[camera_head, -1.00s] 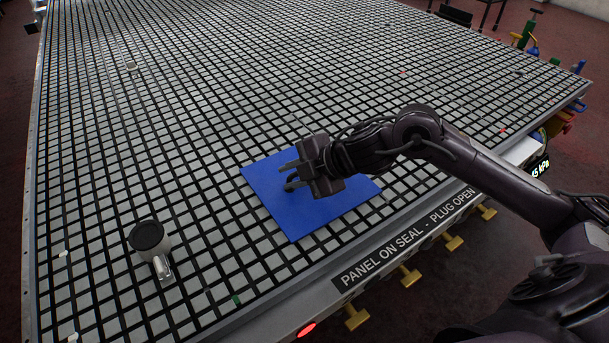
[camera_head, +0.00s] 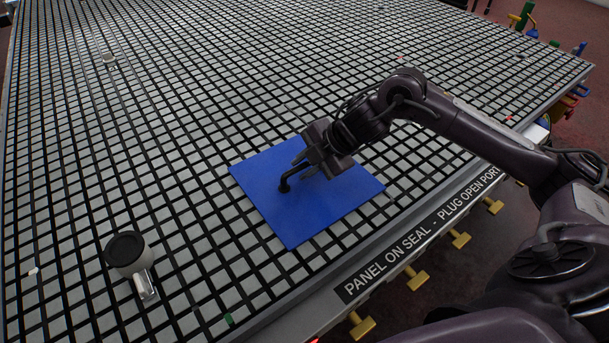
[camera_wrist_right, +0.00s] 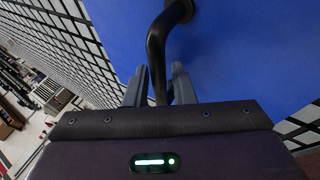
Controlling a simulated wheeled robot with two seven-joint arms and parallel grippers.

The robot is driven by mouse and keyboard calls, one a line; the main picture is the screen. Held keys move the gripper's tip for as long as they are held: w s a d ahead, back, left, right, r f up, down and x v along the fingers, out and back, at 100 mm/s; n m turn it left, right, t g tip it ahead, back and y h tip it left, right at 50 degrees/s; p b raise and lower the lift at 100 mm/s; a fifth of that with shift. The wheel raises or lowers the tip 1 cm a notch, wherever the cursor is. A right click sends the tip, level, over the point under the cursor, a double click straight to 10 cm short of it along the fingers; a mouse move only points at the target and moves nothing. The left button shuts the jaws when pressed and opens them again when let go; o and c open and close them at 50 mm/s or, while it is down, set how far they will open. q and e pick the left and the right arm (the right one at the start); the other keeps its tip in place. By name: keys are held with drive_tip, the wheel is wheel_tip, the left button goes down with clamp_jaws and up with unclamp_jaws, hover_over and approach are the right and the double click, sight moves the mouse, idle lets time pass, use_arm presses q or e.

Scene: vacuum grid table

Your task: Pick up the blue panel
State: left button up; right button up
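The blue panel (camera_head: 310,222) lies flat on the grid table near its front edge. A black curved handle (camera_head: 286,184) rises from its upper face. In the right wrist view the panel (camera_wrist_right: 240,45) fills the top right. My right gripper (camera_head: 301,167) is just above the panel, at the handle. In the right wrist view the handle (camera_wrist_right: 156,45) passes between the two fingers of my right gripper (camera_wrist_right: 158,88), which stand apart with small gaps beside it. The handle's end is hidden behind the gripper body. My left gripper is not in view.
The grid table (camera_head: 190,110) is mostly clear around the panel. A grey mug-like object with a dark top (camera_head: 126,250) stands left of the panel. A small pale object (camera_head: 109,58) sits far left. Yellow fittings (camera_head: 417,280) stick out below the front edge.

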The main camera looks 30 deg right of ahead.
clamp_jaws()
drive_tip(key=shift+w, duration=0.1)
drive_tip(key=shift+r, duration=0.15)
